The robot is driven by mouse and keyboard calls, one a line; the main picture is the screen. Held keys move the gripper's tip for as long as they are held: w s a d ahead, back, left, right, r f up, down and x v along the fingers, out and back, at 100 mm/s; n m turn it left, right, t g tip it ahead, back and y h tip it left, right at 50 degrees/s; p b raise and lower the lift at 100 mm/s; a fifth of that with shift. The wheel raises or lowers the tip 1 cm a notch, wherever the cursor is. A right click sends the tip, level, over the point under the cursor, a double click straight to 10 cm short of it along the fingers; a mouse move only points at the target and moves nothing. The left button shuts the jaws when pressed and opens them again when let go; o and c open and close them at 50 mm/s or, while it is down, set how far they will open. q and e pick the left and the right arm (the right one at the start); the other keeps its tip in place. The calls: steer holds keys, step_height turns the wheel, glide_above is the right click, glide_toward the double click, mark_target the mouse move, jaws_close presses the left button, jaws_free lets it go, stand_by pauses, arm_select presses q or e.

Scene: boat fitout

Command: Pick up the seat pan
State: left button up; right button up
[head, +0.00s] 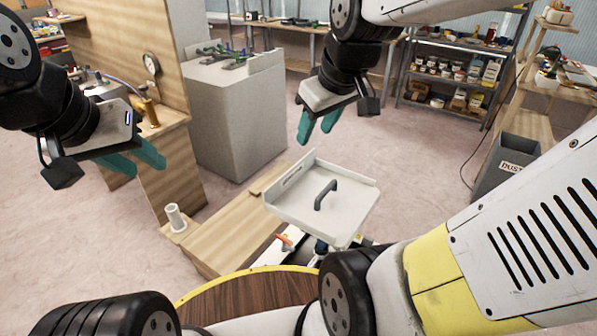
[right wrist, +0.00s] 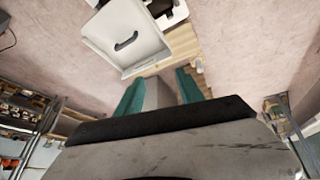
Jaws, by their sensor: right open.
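The seat pan (head: 294,200) is a pale, shallow tray-like piece with raised edges and a dark blue arched handle (head: 325,194) on its upper face. It sits near the middle of the head view and also shows at the top of the right wrist view (right wrist: 108,32). My right gripper (head: 316,138) is open and empty, above and beyond the pan, apart from it. Its two teal fingers show in the right wrist view (right wrist: 159,88), with the pan ahead and to the left. My left gripper (head: 146,168) is open and empty, far left of the pan.
A wooden bench (head: 232,232) stands left of the pan, with a white cylinder (head: 175,217) at its left end. A grey block (head: 232,118) stands behind it. A dust bin (head: 506,166) and shelves (head: 452,72) are at the right. Open floor lies between.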

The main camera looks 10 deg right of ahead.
steer(key=w+d+f+n+g+h, duration=0.1)
steer(key=w+d+f+n, duration=0.1)
steer(key=w+f+n, duration=0.4)
steer(key=n+g+h, duration=0.1)
steer(key=n+g, duration=0.2)
steer(key=n, duration=1.3)
glide_above(327, 188)
steer(key=f, duration=1.6)
steer(key=a+f, duration=0.1)
steer(key=f, duration=0.7)
steer(key=shift+s, duration=0.1)
steer(key=shift+w+d+f, duration=0.1)
steer(key=shift+d+f, duration=0.1)
steer(key=shift+f, duration=1.05)
steer(key=shift+w+d+f, duration=0.1)
steer(key=shift+d+f, duration=0.05)
steer(key=shift+f, duration=1.05)
steer(key=shift+d+f, duration=0.2)
steer(key=shift+f, duration=1.05)
steer(key=shift+f, duration=0.2)
jaws_close()
